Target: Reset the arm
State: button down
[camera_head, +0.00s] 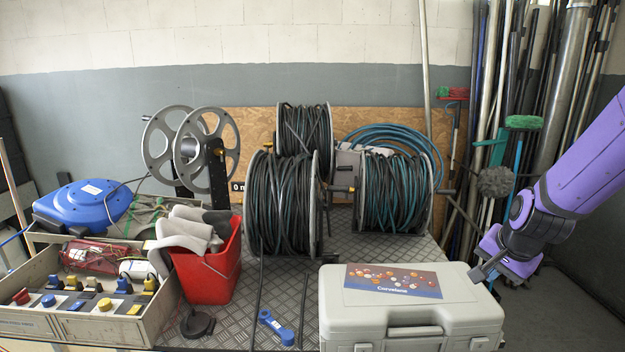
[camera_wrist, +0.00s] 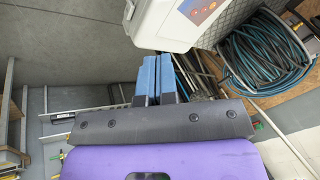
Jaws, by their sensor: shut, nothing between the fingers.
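My purple arm (camera_head: 585,170) reaches in from the right edge in the head view. My gripper (camera_head: 481,275) points down and left beside the right end of a grey case (camera_head: 395,316). I cannot tell whether it touches the case. In the wrist view my gripper (camera_wrist: 157,82) shows two blue finger pads side by side, shut and with nothing held. The white corner of the case (camera_wrist: 155,22) is just above the fingertips there.
Wound hose reels (camera_head: 283,205) stand on the metal bench. A red bucket (camera_head: 207,272), a parts crate (camera_head: 130,325) and a blue reel (camera_head: 85,205) are at left. Poles (camera_head: 487,120) and brooms lean behind my arm. The floor (camera_head: 575,315) at lower right looks clear.

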jog(key=s+a+r+n, duration=0.2)
jog(key=s+r+n, duration=0.3)
jog(key=s+r, duration=0.4)
jog(key=s+a+r+n, duration=0.3)
jog(key=s+r+n, duration=0.2)
jog(key=s+r, duration=0.4)
jog(key=s, duration=0.2)
jog(key=shift+s+a+r, duration=0.3)
jog(key=shift+s, duration=0.1)
dwell(0.9)
